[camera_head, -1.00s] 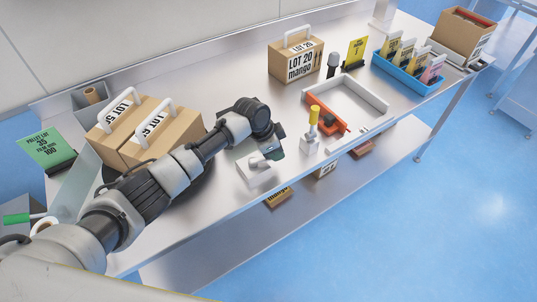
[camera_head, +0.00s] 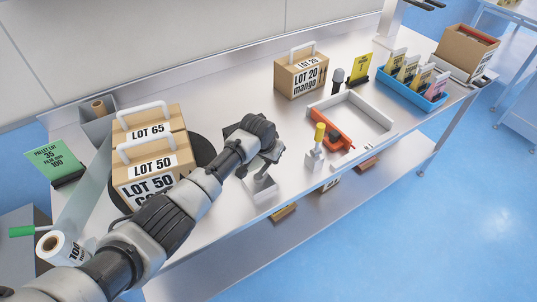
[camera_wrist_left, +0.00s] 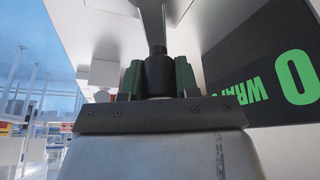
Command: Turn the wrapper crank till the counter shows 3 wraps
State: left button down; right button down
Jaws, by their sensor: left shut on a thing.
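My left gripper (camera_head: 268,160) is shut on the dark crank knob (camera_wrist_left: 158,72), its green-padded fingers on both sides of it in the left wrist view. The crank's grey base (camera_head: 260,188) stands at the table's front edge. The dark counter panel (camera_wrist_left: 255,60) shows a green 0 and part of the word WRAPS. Two cartons, LOT 65 (camera_head: 150,133) and LOT 50 (camera_head: 150,183), stand on a dark turntable (camera_head: 203,150), partly hidden by my left arm. A clear film (camera_head: 85,195) runs beside them from a white roll (camera_head: 62,248). My right gripper is out of view.
A green pallet sign (camera_head: 52,160) stands at the left. A LOT 20 mango carton (camera_head: 301,73), a tray with an orange part (camera_head: 333,130), a yellow-topped post (camera_head: 318,140) and a blue bin (camera_head: 408,87) stand to the right of the crank.

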aim_at(262, 170)
pick_arm(q)
jog(key=shift+w+a+r+n, duration=0.1)
jog(key=shift+w+a+n, duration=0.05)
jog(key=shift+n, duration=0.15)
dwell(0.4)
jog(key=c, duration=0.8)
grip_release()
jog(key=v, duration=1)
jog(key=shift+r, duration=0.35)
